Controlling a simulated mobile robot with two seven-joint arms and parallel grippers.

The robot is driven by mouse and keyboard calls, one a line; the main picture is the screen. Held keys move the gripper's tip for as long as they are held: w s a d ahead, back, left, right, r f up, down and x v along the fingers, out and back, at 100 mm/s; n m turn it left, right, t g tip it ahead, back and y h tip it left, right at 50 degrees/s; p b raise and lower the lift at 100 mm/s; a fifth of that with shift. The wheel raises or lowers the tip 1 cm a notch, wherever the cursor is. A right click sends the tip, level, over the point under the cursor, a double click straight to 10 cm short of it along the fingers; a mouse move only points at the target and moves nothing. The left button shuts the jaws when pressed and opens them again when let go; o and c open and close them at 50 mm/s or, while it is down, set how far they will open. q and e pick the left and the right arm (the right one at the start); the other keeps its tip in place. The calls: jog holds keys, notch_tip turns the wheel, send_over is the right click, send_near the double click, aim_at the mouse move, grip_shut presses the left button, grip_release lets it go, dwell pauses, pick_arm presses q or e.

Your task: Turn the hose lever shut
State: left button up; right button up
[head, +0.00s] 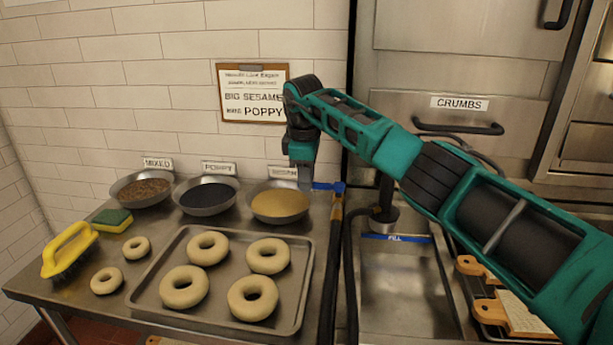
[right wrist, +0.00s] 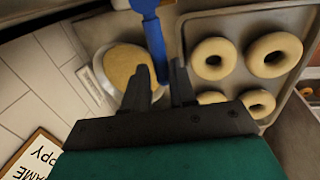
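The blue hose lever (head: 324,186) sits on top of a yellow-banded hose fitting (head: 338,197) at the right edge of the steel table. It lies roughly level, pointing left in the head view. My right gripper (head: 305,182) points down at the lever's free end, beside the sesame bowl. In the right wrist view, the lever (right wrist: 154,45) runs down into the gap between my two dark fingers (right wrist: 160,80). The fingers are apart, with gaps beside the lever. I cannot tell how deep the lever sits between them. My left gripper is not in view.
Bowls of mixed (head: 145,202), poppy (head: 208,209) and sesame (head: 281,217) topping stand along the wall. A tray (head: 305,312) of bagels, two loose bagels, a yellow brush (head: 68,248) and a sponge (head: 112,221) are on the table. A sink (head: 405,290) is right of the hose.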

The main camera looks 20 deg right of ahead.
jog(key=shift+o, duration=1.4)
notch_tip(320, 180, up, 13)
jog(key=s+a, duration=0.1)
jog(key=s, duration=0.1)
jog(key=shift+a+f+b, duration=0.2)
jog(key=shift+b, duration=0.2)
jog(key=shift+s, duration=0.1)
